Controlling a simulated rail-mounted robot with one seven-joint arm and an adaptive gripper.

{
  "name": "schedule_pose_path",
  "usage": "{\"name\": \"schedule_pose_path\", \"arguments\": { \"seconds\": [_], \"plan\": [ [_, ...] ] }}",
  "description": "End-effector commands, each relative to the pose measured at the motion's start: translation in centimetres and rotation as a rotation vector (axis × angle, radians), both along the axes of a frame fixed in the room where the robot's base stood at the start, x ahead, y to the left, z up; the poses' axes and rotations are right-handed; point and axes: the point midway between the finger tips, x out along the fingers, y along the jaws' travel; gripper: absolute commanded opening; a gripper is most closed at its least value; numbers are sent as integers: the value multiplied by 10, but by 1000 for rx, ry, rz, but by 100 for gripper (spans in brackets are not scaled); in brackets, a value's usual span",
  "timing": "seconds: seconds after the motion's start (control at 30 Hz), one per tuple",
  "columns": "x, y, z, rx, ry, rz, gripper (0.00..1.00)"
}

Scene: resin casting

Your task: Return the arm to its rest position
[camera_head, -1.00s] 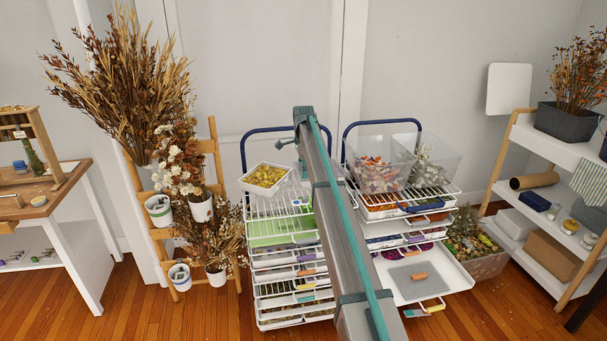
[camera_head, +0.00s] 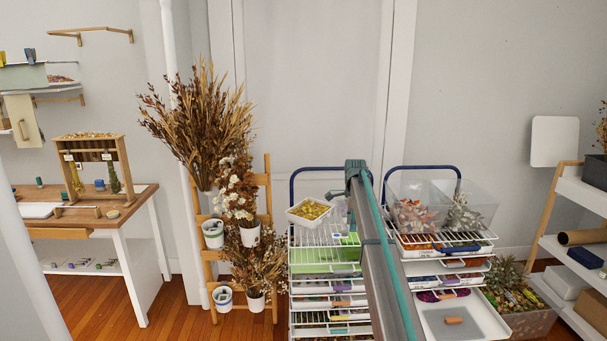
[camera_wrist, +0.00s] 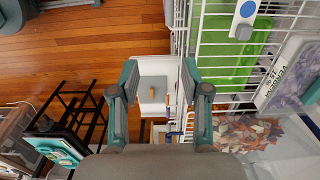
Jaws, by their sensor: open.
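My arm (camera_head: 385,265) is a long grey link with a teal strip. It rises from the bottom edge in the head view, in front of the two wire drawer racks. My gripper shows in the wrist view (camera_wrist: 160,75), with its two grey-and-teal fingers wide apart and nothing between them. Below and beyond the fingers lie the wood floor and a pulled-out white tray (camera_wrist: 147,108) holding a small orange piece (camera_wrist: 153,94). I cannot make out the gripper fingers in the head view.
The left rack (camera_head: 310,268) carries a white bowl of yellow bits (camera_head: 311,211). The right rack has an extended tray (camera_head: 490,322) and clear bins (camera_head: 470,205) on top. Dried flowers (camera_head: 200,125) stand left, beside a wooden workbench (camera_head: 135,200). A white shelf (camera_head: 580,235) stands right.

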Motion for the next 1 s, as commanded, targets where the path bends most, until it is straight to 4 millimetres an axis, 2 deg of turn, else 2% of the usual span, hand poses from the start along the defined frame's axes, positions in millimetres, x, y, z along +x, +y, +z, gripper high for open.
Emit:
{"name": "schedule_pose_path", "arguments": {
  "seconds": [0.27,0.37,0.47,0.57,0.67,0.87,1.0],
  "plan": [
    [4,0,-1,-6,-48,239,47],
    [-5,0,-4,-14,-76,340,47],
    [-22,0,-25,-23,-91,454,47],
    [-46,1,-62,-30,-93,576,47],
    [-76,2,-108,-32,-84,693,47],
    [-157,4,-215,-21,-41,926,47],
    [-224,6,-285,0,0,1069,47]
  ]
}}
